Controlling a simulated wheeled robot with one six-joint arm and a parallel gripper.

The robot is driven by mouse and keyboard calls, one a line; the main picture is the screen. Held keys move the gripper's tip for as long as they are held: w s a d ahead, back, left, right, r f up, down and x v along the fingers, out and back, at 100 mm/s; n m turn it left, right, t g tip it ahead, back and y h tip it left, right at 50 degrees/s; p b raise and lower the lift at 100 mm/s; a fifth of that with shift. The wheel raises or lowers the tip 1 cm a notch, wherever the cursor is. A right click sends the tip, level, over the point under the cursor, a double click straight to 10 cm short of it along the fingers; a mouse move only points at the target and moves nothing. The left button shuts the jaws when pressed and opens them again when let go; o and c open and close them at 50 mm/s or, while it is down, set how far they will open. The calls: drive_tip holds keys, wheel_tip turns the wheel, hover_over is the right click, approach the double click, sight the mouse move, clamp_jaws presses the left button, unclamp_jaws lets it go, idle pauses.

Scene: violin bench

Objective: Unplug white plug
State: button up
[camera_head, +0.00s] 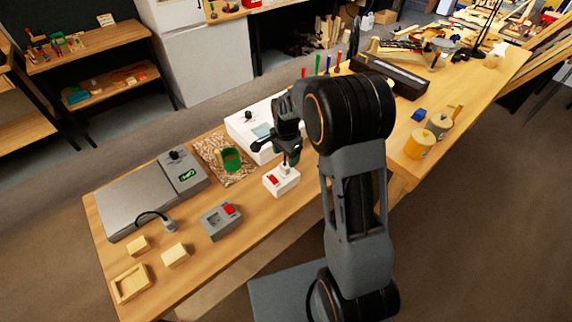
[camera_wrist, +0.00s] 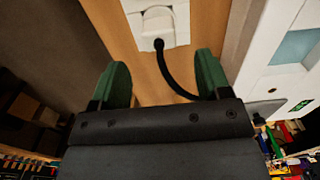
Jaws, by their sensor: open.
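The white plug (camera_head: 285,169) sits upright in a small white socket box with a red switch (camera_head: 280,183) on the bench. In the wrist view the white plug and box (camera_wrist: 158,22) are at the top edge, partly cut off, and a black cord runs from the plug down between my fingers. My gripper (camera_head: 288,157) is just above the plug in the head view. In the wrist view my gripper (camera_wrist: 162,75) is open, with its two green fingers apart and the plug beyond their tips.
A white device (camera_head: 242,128) stands behind the socket box. A grey socket box with a red switch (camera_head: 213,230), a grey plug (camera_head: 170,226) and a grey device (camera_head: 135,203) are to the left. A green holder (camera_head: 230,160) stands between. Wooden blocks (camera_head: 176,254) lie in front.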

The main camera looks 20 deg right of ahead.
sight(286, 164)
drive_tip(key=shift+f, duration=3.15)
drive_tip(key=c, duration=1)
drive_tip(key=shift+c, duration=0.2)
